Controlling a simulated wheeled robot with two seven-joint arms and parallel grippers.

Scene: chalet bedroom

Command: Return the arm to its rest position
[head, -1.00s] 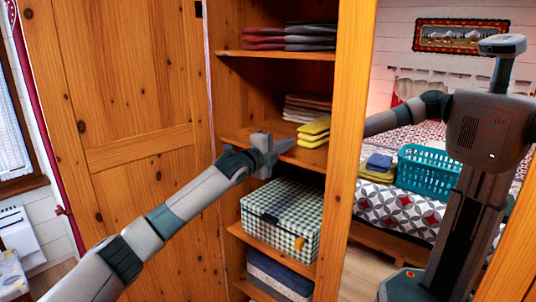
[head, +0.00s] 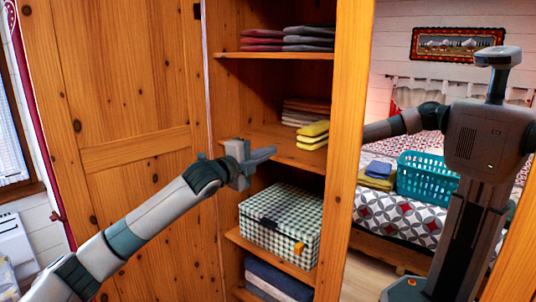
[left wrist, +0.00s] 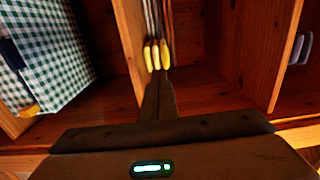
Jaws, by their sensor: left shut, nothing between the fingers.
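My left arm comes in from the left in the head view, and its left gripper (head: 262,156) is shut and empty. It hovers in front of the wardrobe's middle shelf (head: 290,152), above and in front of the green checked box (head: 281,222). In the left wrist view the shut fingers (left wrist: 158,95) point toward the shelf with the yellow folded cloths (left wrist: 158,54). The fingers appear apart from those cloths. My right gripper is not seen directly.
The open wooden wardrobe door (head: 130,150) stands left of the shelves. Folded yellow cloths (head: 313,134) lie on the middle shelf, dark ones (head: 308,38) above, blue ones (head: 280,280) below. A mirror at right reflects my body, a bed and a teal basket (head: 428,176).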

